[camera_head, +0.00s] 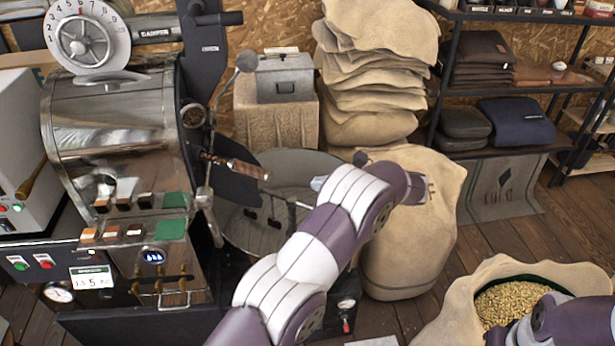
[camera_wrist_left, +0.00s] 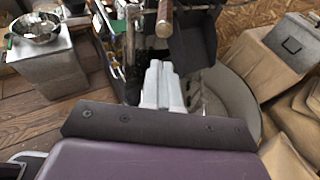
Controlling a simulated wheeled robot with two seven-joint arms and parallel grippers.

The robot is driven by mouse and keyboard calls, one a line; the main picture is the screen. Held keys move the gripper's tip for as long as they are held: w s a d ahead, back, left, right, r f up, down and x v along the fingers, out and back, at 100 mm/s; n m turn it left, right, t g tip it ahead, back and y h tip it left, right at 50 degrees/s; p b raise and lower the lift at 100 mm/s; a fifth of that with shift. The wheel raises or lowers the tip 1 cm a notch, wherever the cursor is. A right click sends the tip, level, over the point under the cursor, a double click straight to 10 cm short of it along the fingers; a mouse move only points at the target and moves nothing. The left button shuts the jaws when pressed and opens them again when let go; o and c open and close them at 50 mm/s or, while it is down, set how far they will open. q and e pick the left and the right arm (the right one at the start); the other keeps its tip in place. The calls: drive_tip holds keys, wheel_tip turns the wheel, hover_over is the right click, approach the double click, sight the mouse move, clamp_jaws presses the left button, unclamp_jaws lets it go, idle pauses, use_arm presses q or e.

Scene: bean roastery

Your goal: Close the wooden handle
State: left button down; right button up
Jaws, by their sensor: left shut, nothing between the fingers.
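The wooden handle (camera_head: 236,166) is a brown grip on a metal rod, sticking out to the right from the front of the coffee roaster (camera_head: 115,135). In the left wrist view the handle (camera_wrist_left: 164,18) hangs at the top centre, beyond the fingertips. My left gripper (camera_wrist_left: 161,66) is shut and empty, its pale fingers together and pointing towards the handle with a gap between. In the head view my left gripper (camera_head: 318,184) is mostly hidden behind my own arm, to the right of the handle. My right gripper is out of view; only part of that arm shows at the bottom right.
The round cooling tray (camera_head: 290,175) lies below and right of the handle. A metal lever with a ball knob (camera_head: 246,62) rises beside the roaster. Stacked sacks (camera_head: 375,70) and a full sack (camera_head: 415,250) stand right. An open sack of beans (camera_head: 440,318) is lower right.

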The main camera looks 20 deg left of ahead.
use_arm(q)
drive_tip(key=p, duration=0.3)
approach(270, 177)
drive_tip(key=p+x, duration=0.2)
drive_tip(key=x, duration=0.3)
drive_tip(key=shift+s+a, duration=0.15)
drive_tip(key=shift+a, duration=0.15)
drive_tip(key=shift+a+f+p, duration=0.1)
drive_tip(key=shift+a+p, duration=0.25)
drive_tip(key=shift+a+f, duration=0.1)
